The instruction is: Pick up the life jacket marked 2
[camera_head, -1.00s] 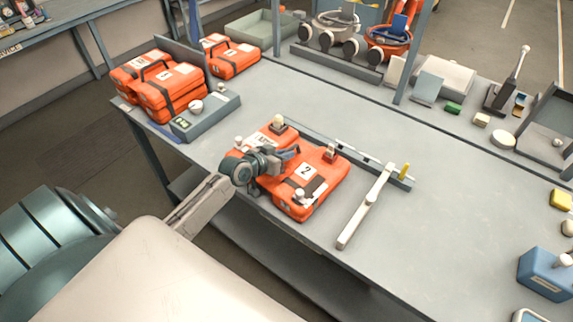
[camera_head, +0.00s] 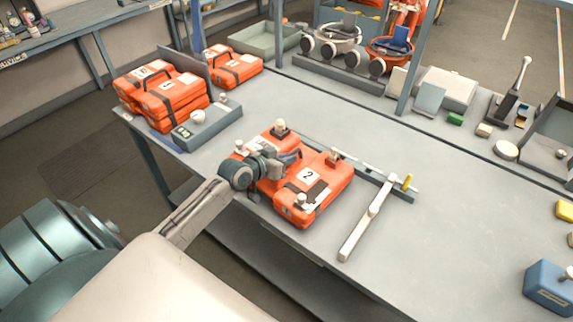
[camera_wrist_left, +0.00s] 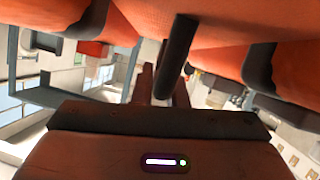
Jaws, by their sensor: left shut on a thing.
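The life jacket marked 2 (camera_head: 330,184) is an orange folded pack with a white label and dark straps, at the front edge of the bench. My left gripper (camera_head: 282,164) reaches over its left side and is shut on its dark handle. In the left wrist view, the dark handle (camera_wrist_left: 179,55) runs between the fingers (camera_wrist_left: 160,88), and the orange jacket (camera_wrist_left: 115,62) fills the top. The arm hides part of the jacket in the head view. I cannot tell how far it is off the bench. My right gripper is not in view.
A dark rail (camera_head: 400,193) and a white bar (camera_head: 366,220) lie right of the jacket. A grey box (camera_head: 208,130) and stacked orange packs (camera_head: 172,100) stand at the left. A blue box (camera_head: 548,288) is at the right. The bench (camera_head: 450,220) is clear between.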

